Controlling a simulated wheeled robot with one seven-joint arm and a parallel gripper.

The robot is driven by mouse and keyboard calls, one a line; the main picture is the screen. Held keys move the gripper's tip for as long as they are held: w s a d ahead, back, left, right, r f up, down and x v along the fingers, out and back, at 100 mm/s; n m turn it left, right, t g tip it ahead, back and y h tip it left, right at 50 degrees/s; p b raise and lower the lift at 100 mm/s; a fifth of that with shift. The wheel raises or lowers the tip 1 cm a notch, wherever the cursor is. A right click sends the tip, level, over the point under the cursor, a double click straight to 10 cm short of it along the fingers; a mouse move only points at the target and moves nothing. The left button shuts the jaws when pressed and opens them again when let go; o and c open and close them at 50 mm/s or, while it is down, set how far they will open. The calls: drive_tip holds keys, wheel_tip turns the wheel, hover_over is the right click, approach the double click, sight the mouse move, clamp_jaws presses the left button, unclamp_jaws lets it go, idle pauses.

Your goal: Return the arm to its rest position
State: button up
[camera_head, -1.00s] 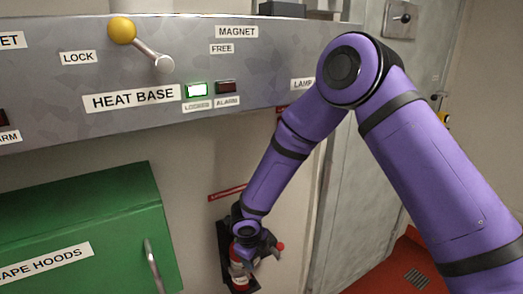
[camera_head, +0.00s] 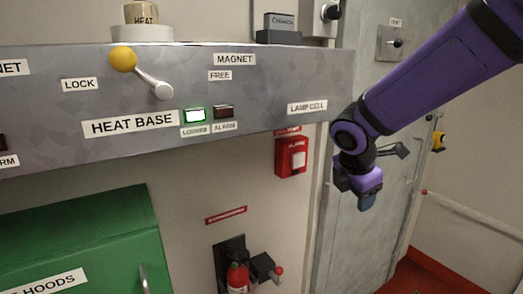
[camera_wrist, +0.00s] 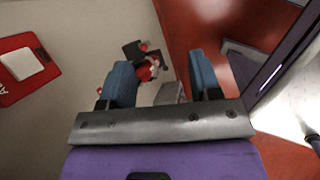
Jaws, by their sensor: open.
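My purple arm (camera_head: 425,75) reaches in from the upper right. My gripper (camera_head: 367,201) hangs in front of the grey door (camera_head: 345,240), pointing down, touching nothing that I can see. In the wrist view my gripper (camera_wrist: 162,75) shows two blue fingers held wide apart with nothing between them. Beyond the fingers, the fire extinguisher (camera_wrist: 146,70) appears small and some way off.
The grey panel (camera_head: 270,95) has a yellow-knobbed lever (camera_head: 145,77) and a lit green lamp (camera_head: 195,115). A red alarm box (camera_head: 291,157), the fire extinguisher (camera_head: 237,277) and a green cabinet (camera_head: 80,235) are on the wall. Free air lies right of my gripper.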

drive_tip(key=s+d+r+m+y, duration=0.1)
drive_tip(key=s+d+r+m, duration=0.2)
drive_tip(key=s+m, duration=0.4)
drive_tip(key=s+d+r+m+t+y, duration=0.1)
drive_tip(key=s+d+r+m, duration=0.2)
drive_tip(key=s+m, duration=0.4)
drive_tip(key=s+d+r+m, duration=0.3)
drive_tip(key=s+m, duration=0.4)
drive_tip(key=m, duration=0.1)
drive_tip(key=shift+s+d+r+t+y, duration=0.25)
drive_tip(key=shift+r+t+y, duration=0.05)
drive_tip(key=shift+y, duration=0.1)
